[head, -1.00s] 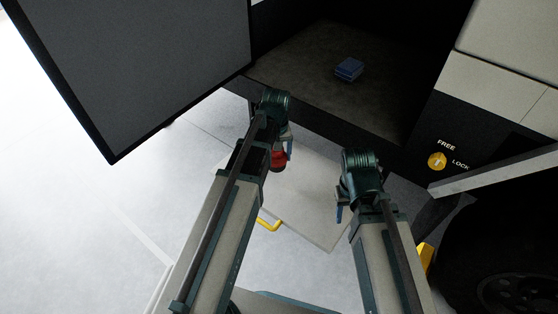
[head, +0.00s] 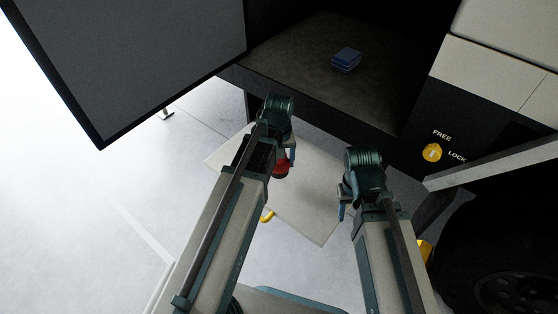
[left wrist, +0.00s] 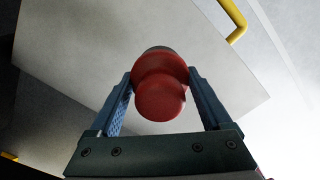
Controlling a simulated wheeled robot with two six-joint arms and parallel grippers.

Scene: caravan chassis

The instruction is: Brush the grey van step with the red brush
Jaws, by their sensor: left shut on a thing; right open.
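The grey van step (head: 305,207) is a flat pale panel below the dark van opening in the head view. It also fills much of the left wrist view (left wrist: 85,50). My left gripper (left wrist: 160,95) is shut on the red brush (left wrist: 160,92), with a finger on each side of its round red body. In the head view the brush (head: 281,170) shows partly behind my left gripper (head: 287,160), over the step. The brush's far end is mostly hidden, so I cannot tell whether it touches the step. My right gripper (head: 343,208) is open at the step's right side.
A blue box-like stack (head: 346,60) lies on the dark compartment floor (head: 290,60). A large grey door panel (head: 150,60) hangs at the left. A yellow FREE/LOCK knob (head: 432,153), a slanted bar (head: 490,166) and a dark wheel (head: 505,260) are at the right. Open floor lies left.

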